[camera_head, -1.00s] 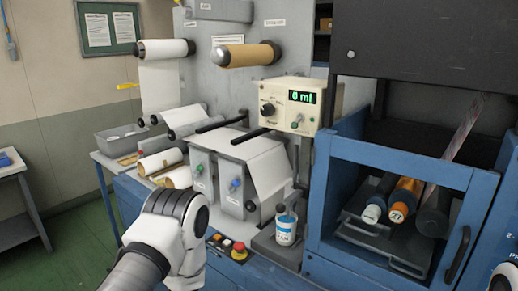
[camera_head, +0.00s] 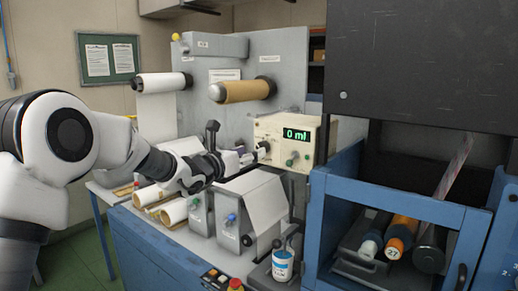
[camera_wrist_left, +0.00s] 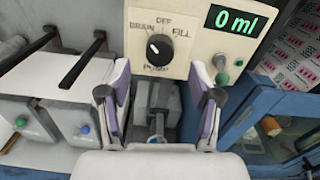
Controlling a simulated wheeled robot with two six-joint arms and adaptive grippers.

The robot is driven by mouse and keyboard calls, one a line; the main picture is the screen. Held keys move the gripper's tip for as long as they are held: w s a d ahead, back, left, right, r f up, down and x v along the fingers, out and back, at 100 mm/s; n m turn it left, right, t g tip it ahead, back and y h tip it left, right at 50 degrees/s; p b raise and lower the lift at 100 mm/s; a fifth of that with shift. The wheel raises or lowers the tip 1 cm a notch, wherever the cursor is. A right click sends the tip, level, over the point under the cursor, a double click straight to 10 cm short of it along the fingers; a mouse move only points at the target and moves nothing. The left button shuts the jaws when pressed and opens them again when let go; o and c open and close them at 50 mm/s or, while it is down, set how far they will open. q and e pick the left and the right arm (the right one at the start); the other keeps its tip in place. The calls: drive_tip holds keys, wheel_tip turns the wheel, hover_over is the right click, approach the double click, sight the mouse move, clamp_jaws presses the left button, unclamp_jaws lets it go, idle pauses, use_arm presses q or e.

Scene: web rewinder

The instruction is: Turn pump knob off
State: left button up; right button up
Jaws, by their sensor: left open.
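The cream pump box (camera_head: 298,153) stands at the back of the bench, with a green display reading 0 ml. Its black pump knob (camera_wrist_left: 159,48) shows clearly in the left wrist view, with markings around it including OFF above, DRAIN at the left and FILL at the right. A small pale mark lies on the knob's left part; its exact setting is hard to tell. My left gripper (camera_head: 247,154) is open and empty in front of the knob. In the left wrist view its two fingers (camera_wrist_left: 160,103) stand apart below the knob, not around it. My right gripper is out of view.
Black rods (camera_wrist_left: 75,58) stick out at the left. A white-and-blue cup (camera_head: 283,265) stands below the pump. A blue cabinet (camera_head: 400,200) stands at the right.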

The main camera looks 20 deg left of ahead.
use_arm(q)
drive_tip(key=p+x, duration=0.2)
drive_tip(key=x, duration=0.2)
drive_tip(key=shift+w+d, duration=0.1)
drive_tip(key=shift+w, duration=0.25)
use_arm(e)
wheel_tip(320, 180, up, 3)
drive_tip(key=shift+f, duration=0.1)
use_arm(q)
drive_tip(key=c, duration=1.1)
drive_tip(key=shift+f+m+b, duration=0.1)
drive_tip(key=shift+m+b, duration=4.4)
drive_tip(key=shift+b, duration=3.95)
drive_tip(key=shift+c, duration=0.2)
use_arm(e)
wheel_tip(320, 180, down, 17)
